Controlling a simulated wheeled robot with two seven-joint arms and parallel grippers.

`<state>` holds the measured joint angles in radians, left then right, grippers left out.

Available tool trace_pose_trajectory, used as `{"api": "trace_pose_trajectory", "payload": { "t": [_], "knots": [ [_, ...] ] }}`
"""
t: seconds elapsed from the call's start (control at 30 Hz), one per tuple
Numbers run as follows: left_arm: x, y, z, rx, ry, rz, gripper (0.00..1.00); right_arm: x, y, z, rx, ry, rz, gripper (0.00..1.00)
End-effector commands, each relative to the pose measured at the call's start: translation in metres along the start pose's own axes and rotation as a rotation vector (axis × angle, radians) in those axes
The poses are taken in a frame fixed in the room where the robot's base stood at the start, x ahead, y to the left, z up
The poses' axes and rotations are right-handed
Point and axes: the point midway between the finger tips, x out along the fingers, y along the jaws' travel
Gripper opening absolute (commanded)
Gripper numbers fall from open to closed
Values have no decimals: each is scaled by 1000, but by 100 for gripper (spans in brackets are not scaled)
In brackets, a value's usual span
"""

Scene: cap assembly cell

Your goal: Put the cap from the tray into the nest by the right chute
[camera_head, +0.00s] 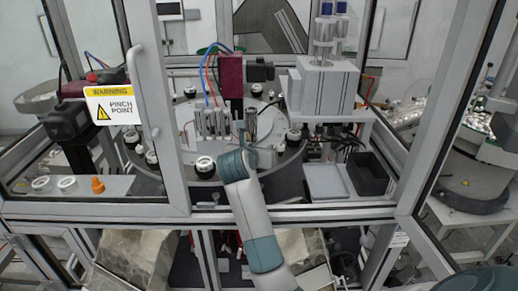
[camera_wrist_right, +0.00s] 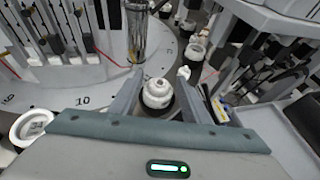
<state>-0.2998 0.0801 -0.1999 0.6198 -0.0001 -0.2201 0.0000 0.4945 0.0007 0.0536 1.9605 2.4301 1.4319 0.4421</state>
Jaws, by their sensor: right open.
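My right arm reaches up through the cell's front opening in the head view. My right gripper (camera_head: 241,130) is small there, over the round table. In the right wrist view the right gripper (camera_wrist_right: 160,76) is open, one finger on each side of a white cap (camera_wrist_right: 157,93). The cap sits upright in a black round nest (camera_wrist_right: 158,104) and looks free of both fingers. I cannot make out this cap in the head view. A pale flat tray (camera_head: 325,181) and a black bin (camera_head: 369,174) stand to the right. The left gripper does not show.
The round table (camera_head: 178,120) carries several black nests with white tops, one (camera_head: 204,166) close left of my arm. A metal cylinder (camera_wrist_right: 137,30) stands beyond the left finger. Frame posts and the door with a warning sign (camera_head: 118,104) bound the opening.

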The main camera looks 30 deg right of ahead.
Motion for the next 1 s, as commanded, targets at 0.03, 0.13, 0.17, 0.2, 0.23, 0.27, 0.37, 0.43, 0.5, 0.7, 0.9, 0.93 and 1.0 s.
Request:
{"api": "trace_pose_trajectory", "payload": {
  "t": [0.03,0.13,0.17,0.2,0.23,0.27,0.37,0.43,0.5,0.7,0.9,0.93,1.0],
  "knots": [
    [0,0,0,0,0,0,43,0,0,0,0,0,0,43],
    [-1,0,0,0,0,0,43,-1,0,2,0,-1,0,43],
    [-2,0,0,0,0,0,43,-1,0,3,0,-1,0,43],
    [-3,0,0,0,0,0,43,-2,0,4,0,-1,1,43],
    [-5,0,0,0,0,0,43,-2,0,6,0,-1,1,43],
    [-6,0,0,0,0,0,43,-3,0,8,0,-2,1,43],
    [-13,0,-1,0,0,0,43,-6,0,15,-1,-2,0,43],
    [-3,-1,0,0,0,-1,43,-14,2,9,3,-1,4,43],
    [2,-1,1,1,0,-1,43,-25,1,9,4,-2,3,43],
    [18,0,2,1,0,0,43,-62,1,8,5,-2,4,43],
    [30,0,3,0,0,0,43,-98,1,9,5,-1,5,43],
    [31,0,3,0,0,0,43,-102,1,9,3,-1,4,43],
    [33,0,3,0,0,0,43,-110,1,10,3,-1,3,43]
  ]
}}
